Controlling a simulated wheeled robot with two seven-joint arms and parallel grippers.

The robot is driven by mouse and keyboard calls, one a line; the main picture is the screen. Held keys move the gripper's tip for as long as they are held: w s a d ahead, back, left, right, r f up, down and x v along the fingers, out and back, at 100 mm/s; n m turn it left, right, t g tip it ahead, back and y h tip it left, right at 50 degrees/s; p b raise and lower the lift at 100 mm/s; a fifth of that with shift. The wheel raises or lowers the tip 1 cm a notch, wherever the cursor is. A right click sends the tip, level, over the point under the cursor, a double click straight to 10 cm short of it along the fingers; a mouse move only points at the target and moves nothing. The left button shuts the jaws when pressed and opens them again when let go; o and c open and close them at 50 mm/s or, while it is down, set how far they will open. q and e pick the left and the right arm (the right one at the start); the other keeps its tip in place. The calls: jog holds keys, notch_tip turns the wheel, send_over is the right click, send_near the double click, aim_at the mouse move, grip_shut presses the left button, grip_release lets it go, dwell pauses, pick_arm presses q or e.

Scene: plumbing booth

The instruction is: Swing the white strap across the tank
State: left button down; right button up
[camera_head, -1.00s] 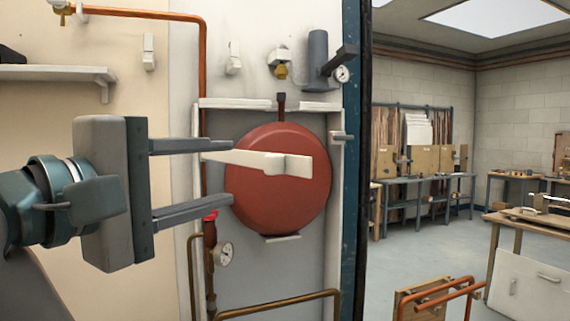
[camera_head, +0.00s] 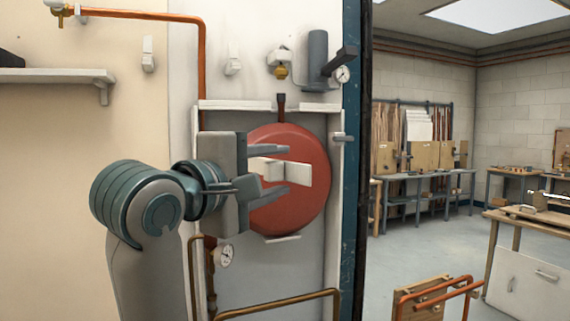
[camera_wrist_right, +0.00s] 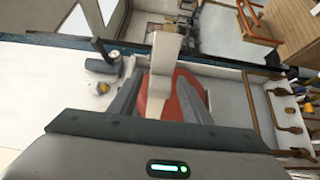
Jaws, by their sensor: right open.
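The red round tank (camera_head: 315,212) hangs in the wall recess and also shows in the right wrist view (camera_wrist_right: 192,82). The white strap (camera_head: 296,176) lies in front of the tank, with its broad end towards the right; its left part is hidden behind my gripper. My right gripper (camera_head: 287,170) is in front of the tank's left half, with one finger above the strap and one below. It is open. In the right wrist view the strap (camera_wrist_right: 164,60) runs between the two fingers (camera_wrist_right: 161,88); I cannot tell whether either touches it. My left gripper is not in view.
A latch-like grey piece (camera_head: 342,138) sits on the recess's right edge. Above are a grey cylinder (camera_head: 318,60) and a small gauge (camera_head: 342,74). A brass pipe (camera_head: 280,302) and another gauge (camera_head: 225,256) are below.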

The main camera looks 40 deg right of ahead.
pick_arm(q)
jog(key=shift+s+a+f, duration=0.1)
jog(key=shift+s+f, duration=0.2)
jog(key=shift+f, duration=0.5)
pick_arm(e)
jog(key=shift+x, duration=1.6)
jog(key=shift+c, duration=0.4)
grip_shut()
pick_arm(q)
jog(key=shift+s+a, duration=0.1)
pick_arm(e)
jog(key=shift+d, duration=0.25)
